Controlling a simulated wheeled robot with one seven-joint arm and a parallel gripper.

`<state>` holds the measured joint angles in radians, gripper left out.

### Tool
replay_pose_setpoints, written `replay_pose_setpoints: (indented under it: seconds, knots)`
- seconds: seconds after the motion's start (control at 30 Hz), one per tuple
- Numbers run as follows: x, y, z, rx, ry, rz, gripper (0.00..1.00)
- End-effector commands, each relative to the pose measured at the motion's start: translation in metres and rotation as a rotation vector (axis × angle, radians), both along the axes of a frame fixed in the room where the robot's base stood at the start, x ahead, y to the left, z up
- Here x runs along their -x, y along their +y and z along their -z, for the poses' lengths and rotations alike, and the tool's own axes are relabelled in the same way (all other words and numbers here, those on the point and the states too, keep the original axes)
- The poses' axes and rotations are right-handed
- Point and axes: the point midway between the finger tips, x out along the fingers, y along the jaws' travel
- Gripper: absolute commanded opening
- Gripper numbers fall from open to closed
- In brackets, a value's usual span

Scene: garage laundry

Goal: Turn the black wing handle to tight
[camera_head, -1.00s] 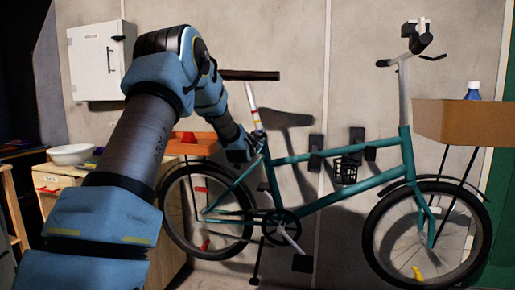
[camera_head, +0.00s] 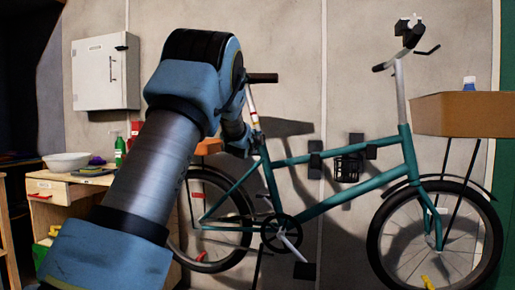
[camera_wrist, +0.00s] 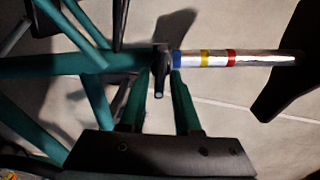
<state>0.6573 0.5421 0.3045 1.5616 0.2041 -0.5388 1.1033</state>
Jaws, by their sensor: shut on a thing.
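The black wing handle (camera_wrist: 159,78) is on the clamp at the foot of the bicycle's seat post, in the middle of the wrist view. My gripper (camera_wrist: 160,82) has one finger on each side of it and is shut on it. The silver seat post (camera_wrist: 265,58), with blue, yellow and red bands, runs right from the clamp in the wrist view. In the head view my gripper (camera_head: 246,146) is at the top of the teal frame's seat tube, and the handle is too small and dark to make out. The teal bicycle (camera_head: 345,190) stands upright.
The black saddle (camera_head: 263,78) is above my gripper, partly behind my arm. A wooden bench (camera_head: 60,192) with a white bowl (camera_head: 67,162) stands to the left. A cardboard box (camera_head: 465,114) is over the front wheel. The wall is close behind the bicycle.

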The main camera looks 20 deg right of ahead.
Motion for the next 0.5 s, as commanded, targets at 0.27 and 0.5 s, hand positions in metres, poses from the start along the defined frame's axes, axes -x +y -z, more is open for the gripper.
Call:
replay_pose_setpoints:
  seconds: [0.27,0.5]
  knots:
    - [-0.0001,0.0001,0.0034,-0.103,-0.054,-0.001,0.0]
    - [-0.0005,0.0009,0.0025,-0.132,-0.069,-0.002,0.0]
